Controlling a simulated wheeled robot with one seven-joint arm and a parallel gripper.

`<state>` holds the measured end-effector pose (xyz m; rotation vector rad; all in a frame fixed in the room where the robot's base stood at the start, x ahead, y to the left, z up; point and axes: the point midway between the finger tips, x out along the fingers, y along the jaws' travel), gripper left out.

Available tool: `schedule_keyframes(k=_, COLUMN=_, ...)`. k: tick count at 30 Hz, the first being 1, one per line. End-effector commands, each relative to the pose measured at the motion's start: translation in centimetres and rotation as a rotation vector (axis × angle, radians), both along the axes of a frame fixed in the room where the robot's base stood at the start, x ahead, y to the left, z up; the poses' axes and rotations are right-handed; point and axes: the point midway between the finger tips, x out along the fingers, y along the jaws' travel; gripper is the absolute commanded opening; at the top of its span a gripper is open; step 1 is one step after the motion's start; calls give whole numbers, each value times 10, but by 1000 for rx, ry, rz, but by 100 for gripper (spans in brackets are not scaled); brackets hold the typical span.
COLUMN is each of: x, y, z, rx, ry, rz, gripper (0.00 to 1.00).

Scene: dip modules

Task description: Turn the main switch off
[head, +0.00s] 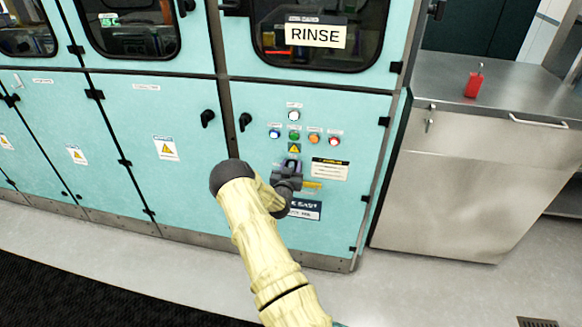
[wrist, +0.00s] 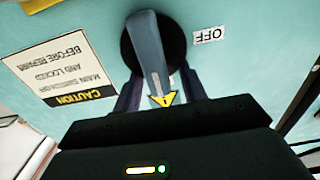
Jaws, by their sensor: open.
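The main switch shows in the wrist view as a round black base with a grey-blue handle (wrist: 150,55). The handle's end has a yellow mark close to it. A white OFF label (wrist: 208,36) is to the right of the base. My gripper (wrist: 160,92) is open, with one finger on each side of the handle. Whether either finger touches the handle I cannot tell. In the head view my gripper (head: 290,170) is at the teal cabinet door, below the indicator lights, and it largely hides the switch.
A caution label (wrist: 62,68) is left of the switch in the wrist view. Several coloured lights (head: 294,136) are above my gripper. Black door latches (head: 207,118) stick out to the left. A steel cabinet (head: 470,185) with a red object (head: 473,85) stands to the right.

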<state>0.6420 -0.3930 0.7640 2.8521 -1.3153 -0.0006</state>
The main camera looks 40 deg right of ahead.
Motion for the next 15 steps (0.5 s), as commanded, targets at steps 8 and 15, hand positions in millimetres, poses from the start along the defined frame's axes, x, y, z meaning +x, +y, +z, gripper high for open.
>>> schedule_keyframes(k=8, x=0, y=0, z=0, rx=1, ry=-1, rz=0, gripper=0)
schedule_keyframes(k=15, x=0, y=1, z=0, rx=-5, ry=6, rz=0, gripper=0)
